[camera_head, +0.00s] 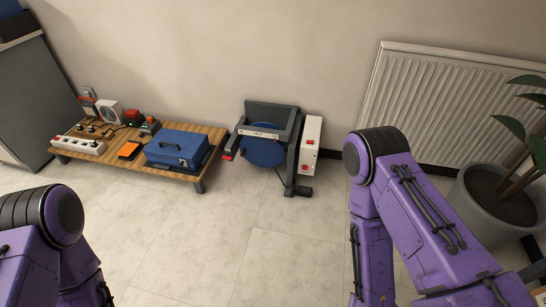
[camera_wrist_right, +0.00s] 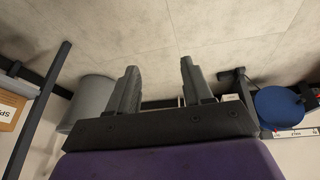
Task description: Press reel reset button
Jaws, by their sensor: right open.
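The reel, a blue drum (camera_head: 262,150) in a dark grey frame, stands on the floor against the wall in the head view. A white box (camera_head: 311,133) with small red parts on its face is at its right side. A red piece (camera_head: 227,157) sits low at the frame's left. I cannot tell which red part is the reset button. In the right wrist view the blue drum (camera_wrist_right: 279,105) shows at the right edge, away from my fingers. My right gripper (camera_wrist_right: 158,85) is open, with nothing between its fingers. My left gripper is out of view.
Left of the reel is a low wooden table (camera_head: 186,176) with a blue toolbox (camera_head: 178,147), a power strip (camera_head: 78,145) and small devices. A potted plant (camera_head: 497,205) and radiator (camera_head: 450,105) are at right. The floor before the reel is clear.

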